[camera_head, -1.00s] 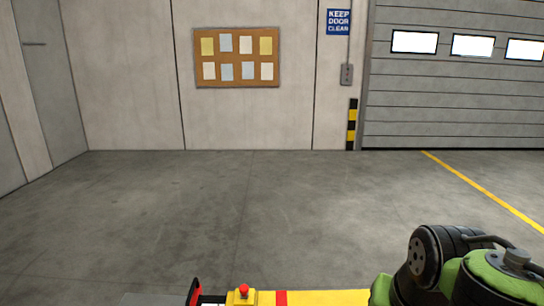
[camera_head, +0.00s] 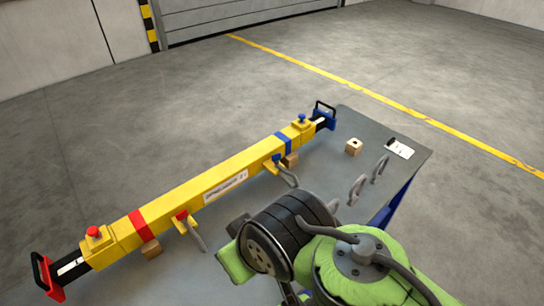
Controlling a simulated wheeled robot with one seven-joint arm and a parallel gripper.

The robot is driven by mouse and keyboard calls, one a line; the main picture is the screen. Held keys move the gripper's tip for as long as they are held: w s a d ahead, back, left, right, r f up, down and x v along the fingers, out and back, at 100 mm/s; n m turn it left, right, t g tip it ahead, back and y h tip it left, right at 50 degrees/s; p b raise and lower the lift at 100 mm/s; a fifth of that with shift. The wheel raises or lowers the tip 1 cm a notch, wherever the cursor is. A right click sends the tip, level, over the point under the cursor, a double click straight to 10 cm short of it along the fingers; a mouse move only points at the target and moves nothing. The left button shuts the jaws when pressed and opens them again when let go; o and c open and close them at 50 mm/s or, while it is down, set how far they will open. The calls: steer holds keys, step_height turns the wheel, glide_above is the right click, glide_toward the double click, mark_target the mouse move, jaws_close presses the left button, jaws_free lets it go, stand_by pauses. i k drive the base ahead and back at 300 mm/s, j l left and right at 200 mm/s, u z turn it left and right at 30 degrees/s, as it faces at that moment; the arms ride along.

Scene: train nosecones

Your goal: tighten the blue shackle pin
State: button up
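A yellow lifting beam (camera_head: 215,180) lies diagonally across a grey table, with a red end at lower left and a blue end at upper right. On its near side, by the blue band, a grey shackle (camera_head: 289,178) hangs out from a yellow lug. A small blue part (camera_head: 277,158) at this lug looks like the blue shackle pin; how far it is screwed in is too small to tell. A second shackle (camera_head: 194,235) sits by a red part (camera_head: 182,215) near the red band. My arm shows at lower right, but my gripper is not in view.
The grey table (camera_head: 405,180) also bears two loose grey shackles (camera_head: 357,190), a small wooden block (camera_head: 353,147) and a white tag (camera_head: 399,149) at its right. My arm covers the table's near part. Open floor lies beyond.

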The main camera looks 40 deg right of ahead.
mark_target(277, 158)
steer(key=l+u, duration=0.15)
steer(key=l, duration=0.5)
steer(key=k+l+u, duration=0.1)
steer(key=l, duration=0.55)
steer(key=k+l+u, duration=0.15)
steer(key=l, duration=0.55)
steer(key=i, duration=0.05)
